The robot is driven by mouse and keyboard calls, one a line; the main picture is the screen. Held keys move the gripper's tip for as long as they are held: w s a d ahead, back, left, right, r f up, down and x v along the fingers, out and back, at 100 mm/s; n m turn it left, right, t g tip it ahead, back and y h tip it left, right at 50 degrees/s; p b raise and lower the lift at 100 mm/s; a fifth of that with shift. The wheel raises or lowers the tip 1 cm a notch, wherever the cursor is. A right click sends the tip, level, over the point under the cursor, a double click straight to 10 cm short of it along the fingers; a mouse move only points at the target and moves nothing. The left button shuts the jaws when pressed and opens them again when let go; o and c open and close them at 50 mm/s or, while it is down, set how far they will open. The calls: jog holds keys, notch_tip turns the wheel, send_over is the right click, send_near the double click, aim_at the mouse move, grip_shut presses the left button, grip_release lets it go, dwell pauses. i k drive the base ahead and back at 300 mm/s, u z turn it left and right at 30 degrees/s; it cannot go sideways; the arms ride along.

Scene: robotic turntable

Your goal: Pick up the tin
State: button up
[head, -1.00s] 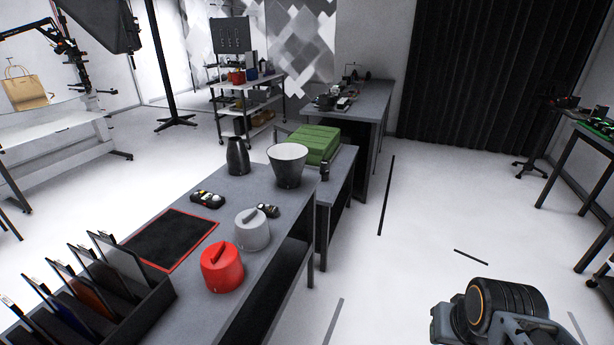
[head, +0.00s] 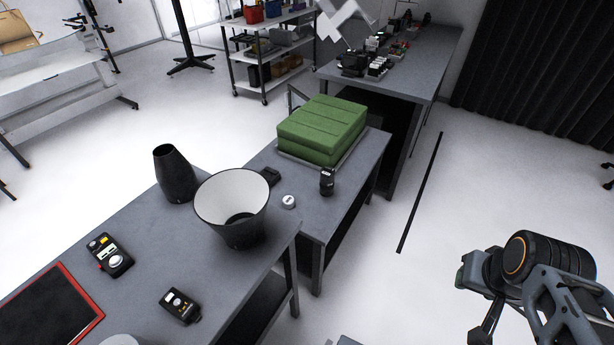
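A small round white-topped thing (head: 288,201), which looks like a small tin, sits on the farther grey table between the white-lined bucket and a small black cylinder (head: 327,181). It is too small to be sure what it is. The top of a pale grey round container (head: 121,341) just shows at the bottom edge, mostly cut off. My arm shows at the lower right, over the floor and away from the tables. I cannot make out my gripper's fingers in this view.
The white-lined bucket (head: 232,211) and a black tapered vase (head: 175,174) stand on the near table. Two handheld meters (head: 110,255) (head: 180,306) and a red-edged black mat (head: 45,315) lie there. Green stacked blocks (head: 322,130) fill the farther table's back. Floor on the right is open.

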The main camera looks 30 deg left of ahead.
aim_at(289, 201)
jog(key=i, duration=0.6)
jog(key=u, duration=2.15)
jog(key=i, duration=0.5)
jog(key=z, duration=0.05)
